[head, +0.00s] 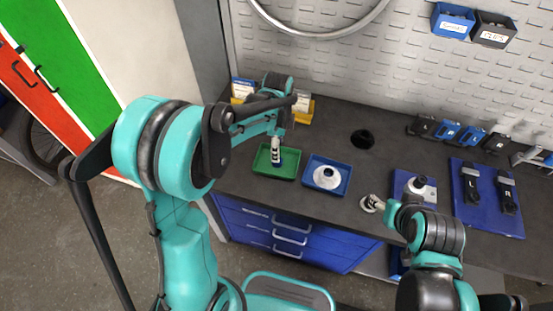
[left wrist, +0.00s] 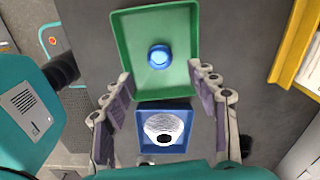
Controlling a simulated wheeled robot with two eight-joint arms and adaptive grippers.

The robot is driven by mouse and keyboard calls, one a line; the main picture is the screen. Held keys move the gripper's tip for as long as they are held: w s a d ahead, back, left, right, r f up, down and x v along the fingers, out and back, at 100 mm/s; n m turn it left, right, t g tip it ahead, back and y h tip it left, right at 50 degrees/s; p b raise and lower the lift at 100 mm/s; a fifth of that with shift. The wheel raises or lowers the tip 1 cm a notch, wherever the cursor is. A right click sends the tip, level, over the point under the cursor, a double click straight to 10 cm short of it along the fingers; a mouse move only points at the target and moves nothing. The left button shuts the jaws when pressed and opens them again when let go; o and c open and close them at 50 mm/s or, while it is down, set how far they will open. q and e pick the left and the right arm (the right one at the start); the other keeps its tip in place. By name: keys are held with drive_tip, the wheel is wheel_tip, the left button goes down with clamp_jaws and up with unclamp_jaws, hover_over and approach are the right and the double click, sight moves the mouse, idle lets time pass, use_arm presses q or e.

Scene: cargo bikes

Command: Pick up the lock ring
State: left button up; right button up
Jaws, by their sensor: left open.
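A small round blue part, which looks like the lock ring (left wrist: 159,56), lies in the green tray (left wrist: 181,25) in the left wrist view. The green tray (head: 259,169) is on the bench in the head view, where my arm partly covers it. My left gripper (left wrist: 161,80) is open and empty, its fingers apart at the near side of the green tray. In the head view, my left gripper (head: 277,155) points down over that tray. My right gripper (head: 378,203) is low over the bench's front edge at a pale round metal piece; its fingers are too small to read.
A blue mat (head: 508,224) with two black tools is at the right. Yellow bins stand behind my left gripper.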

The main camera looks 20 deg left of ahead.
use_arm(q)
wheel_tip(320, 180, down, 7)
drive_tip(key=b, duration=0.2)
drive_tip(key=shift+b, duration=0.3)
drive_tip(key=c, duration=1)
